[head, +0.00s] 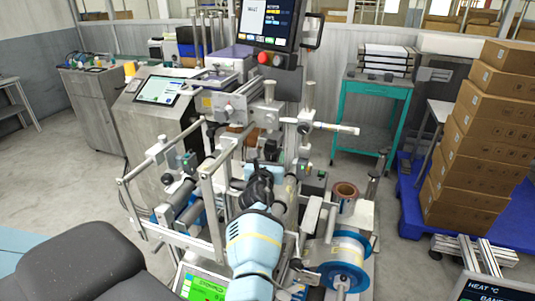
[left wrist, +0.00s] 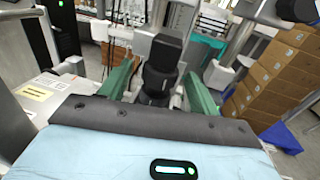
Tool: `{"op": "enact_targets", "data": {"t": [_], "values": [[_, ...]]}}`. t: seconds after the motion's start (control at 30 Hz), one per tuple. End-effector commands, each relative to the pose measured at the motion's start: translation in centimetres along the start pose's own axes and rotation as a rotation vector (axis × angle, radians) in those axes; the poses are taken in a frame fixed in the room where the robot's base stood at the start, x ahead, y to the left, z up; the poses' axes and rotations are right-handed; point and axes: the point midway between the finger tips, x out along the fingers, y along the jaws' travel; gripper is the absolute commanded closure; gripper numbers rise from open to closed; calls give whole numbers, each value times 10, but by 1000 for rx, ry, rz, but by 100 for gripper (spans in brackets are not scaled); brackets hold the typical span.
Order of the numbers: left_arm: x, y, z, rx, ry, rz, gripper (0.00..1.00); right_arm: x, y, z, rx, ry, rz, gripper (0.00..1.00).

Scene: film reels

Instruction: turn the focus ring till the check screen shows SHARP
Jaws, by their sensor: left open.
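In the left wrist view a black stepped cylinder (left wrist: 161,66), which looks like the lens with the focus ring, stands between the two green fingers of my left gripper (left wrist: 160,88). The fingers are apart, with visible gaps on both sides of the cylinder. In the head view my left gripper (head: 262,190) reaches in over the middle of the machine, and its light blue arm hides what lies beneath. A large screen (head: 265,20) stands at the top; its small text is hard to read. A green-lit screen (head: 200,287) is partly cut off below. I cannot tell which is the check screen.
Metal rails (head: 205,190) stand close left of my gripper. A blue reel (head: 343,262) and a copper-coloured roll (head: 345,191) are to its right. Stacked cartons (head: 490,130) and a teal cart (head: 375,100) stand farther right. A HEAT screen (head: 492,289) is at the lower right.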

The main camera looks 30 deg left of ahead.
Motion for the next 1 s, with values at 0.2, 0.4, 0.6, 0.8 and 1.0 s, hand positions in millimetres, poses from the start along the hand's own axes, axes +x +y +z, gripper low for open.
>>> {"op": "enact_targets", "data": {"t": [0.2,0.4,0.6,0.8,1.0], "values": [[0,-4,0,-1,0,1,38,0,-1,1,2,-2,-1,64],[0,-4,0,-1,-1,2,38,0,-1,1,2,-2,-1,64],[0,-4,0,-1,0,1,48,0,-1,1,2,-2,0,64],[0,-4,0,-1,0,1,75,0,0,1,2,-2,0,64],[0,-2,0,2,-1,-12,83,0,0,1,0,-2,0,64]]}}
